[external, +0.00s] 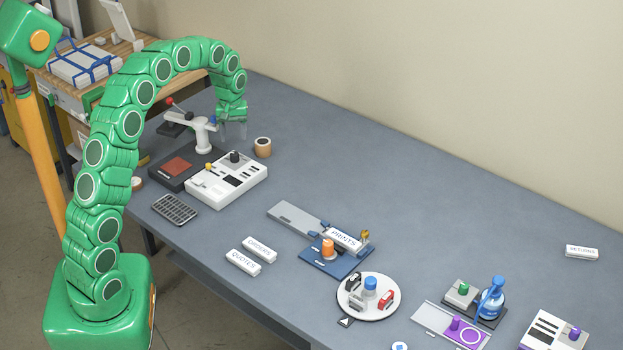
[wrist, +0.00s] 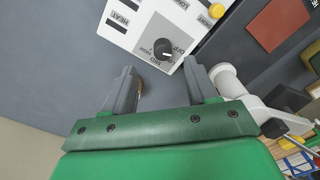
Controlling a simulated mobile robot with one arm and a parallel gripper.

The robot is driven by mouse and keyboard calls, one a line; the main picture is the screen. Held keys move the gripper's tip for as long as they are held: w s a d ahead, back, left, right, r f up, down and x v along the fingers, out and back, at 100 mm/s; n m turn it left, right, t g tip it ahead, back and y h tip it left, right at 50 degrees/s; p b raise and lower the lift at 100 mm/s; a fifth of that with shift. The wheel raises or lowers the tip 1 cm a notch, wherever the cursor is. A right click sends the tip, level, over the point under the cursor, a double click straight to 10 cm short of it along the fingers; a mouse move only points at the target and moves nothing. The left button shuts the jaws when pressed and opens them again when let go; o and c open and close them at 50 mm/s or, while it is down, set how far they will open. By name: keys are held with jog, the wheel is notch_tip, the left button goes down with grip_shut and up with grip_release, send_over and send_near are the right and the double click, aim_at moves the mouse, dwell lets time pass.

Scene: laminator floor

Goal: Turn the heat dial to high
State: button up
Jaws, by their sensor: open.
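The heat dial is a black round knob (wrist: 164,49) on a white control box (wrist: 140,24), with small printed labels around it and a HEAT label on the panel. A white pointer mark shows on the knob's right side; its exact setting is hard to read. In the external view the knob (external: 235,156) stands at the back of the white box (external: 226,186). My gripper (external: 232,132) is above and just behind the box. In the wrist view my gripper (wrist: 160,70) is open, its fingers apart and the knob just beyond the gap between their tips, not gripped.
A yellow button (wrist: 216,11) is on the box. A white post with a red-knobbed lever (external: 203,132) stands close left of my gripper; a tan roll (external: 263,147) is close right. A dark unit with a reddish pad (external: 177,166) adjoins the box. The table behind is clear.

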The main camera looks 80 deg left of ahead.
aim_at(232, 153)
jog(key=shift+s+a+f, duration=0.15)
jog(key=shift+a+f, duration=0.1)
jog(key=shift+a, duration=0.1)
jog(key=shift+f, duration=3.8)
jog(key=shift+c, duration=0.3)
jog(key=c, duration=1)
